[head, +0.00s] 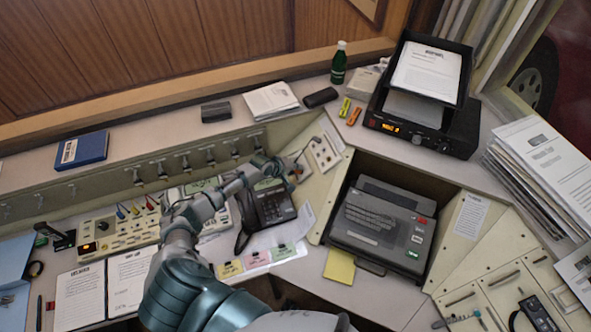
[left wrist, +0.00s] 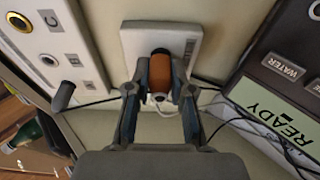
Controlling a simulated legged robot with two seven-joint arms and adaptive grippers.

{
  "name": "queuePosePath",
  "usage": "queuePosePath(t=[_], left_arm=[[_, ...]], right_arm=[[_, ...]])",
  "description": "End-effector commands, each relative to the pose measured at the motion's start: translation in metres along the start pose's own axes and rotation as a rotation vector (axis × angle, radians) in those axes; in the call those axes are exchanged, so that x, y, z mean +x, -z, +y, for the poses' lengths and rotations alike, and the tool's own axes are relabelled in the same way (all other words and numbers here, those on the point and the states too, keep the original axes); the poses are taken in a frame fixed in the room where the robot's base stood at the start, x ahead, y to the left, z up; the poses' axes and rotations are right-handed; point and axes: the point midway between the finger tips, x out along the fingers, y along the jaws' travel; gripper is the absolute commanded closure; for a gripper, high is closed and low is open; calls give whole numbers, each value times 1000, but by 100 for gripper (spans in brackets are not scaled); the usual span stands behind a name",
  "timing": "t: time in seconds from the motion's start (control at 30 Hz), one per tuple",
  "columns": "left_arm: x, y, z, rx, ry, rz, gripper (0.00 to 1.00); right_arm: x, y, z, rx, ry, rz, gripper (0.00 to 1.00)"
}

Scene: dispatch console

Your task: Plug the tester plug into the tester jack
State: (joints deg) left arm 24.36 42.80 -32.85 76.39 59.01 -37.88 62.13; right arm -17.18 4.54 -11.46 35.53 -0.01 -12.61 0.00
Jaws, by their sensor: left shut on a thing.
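My left gripper (head: 275,170) is at the sloped panel beside the desk phone. In the left wrist view its two fingers (left wrist: 160,88) are shut on the tester plug (left wrist: 160,78), an orange-brown barrel with a dark end. Behind the plug is a small pale plate (left wrist: 190,42), which seems to carry the tester jack. The plug covers the middle of the plate, so the jack opening is hidden. I cannot tell whether the plug's tip is inside the jack or only in front of it. My right gripper is not in view.
A panel with labelled sockets (left wrist: 50,40) is on the left in the wrist view. A phone with a READY display (left wrist: 280,115) is close on the right. Thin dark cables (left wrist: 215,100) run near the fingers. A typewriter-like machine (head: 380,225) sits right of the phone.

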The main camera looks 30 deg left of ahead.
Motion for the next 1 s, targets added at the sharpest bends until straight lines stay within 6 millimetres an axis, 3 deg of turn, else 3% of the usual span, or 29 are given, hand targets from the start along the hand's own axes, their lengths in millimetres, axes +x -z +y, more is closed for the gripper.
queuePosePath(t=[0.6,0.63,0.7,0.73,0.93,1.0], left_arm=[[5,-2,0,0,1,-1,100],[5,-2,0,0,1,-1,71],[5,-2,0,0,1,-1,53],[5,-2,0,0,1,-1,49],[4,-1,0,0,0,0,49],[4,-1,0,0,0,0,34]], right_arm=[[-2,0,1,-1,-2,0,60],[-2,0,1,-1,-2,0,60],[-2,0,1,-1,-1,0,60],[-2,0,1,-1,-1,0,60],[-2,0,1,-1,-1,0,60],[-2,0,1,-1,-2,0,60]])
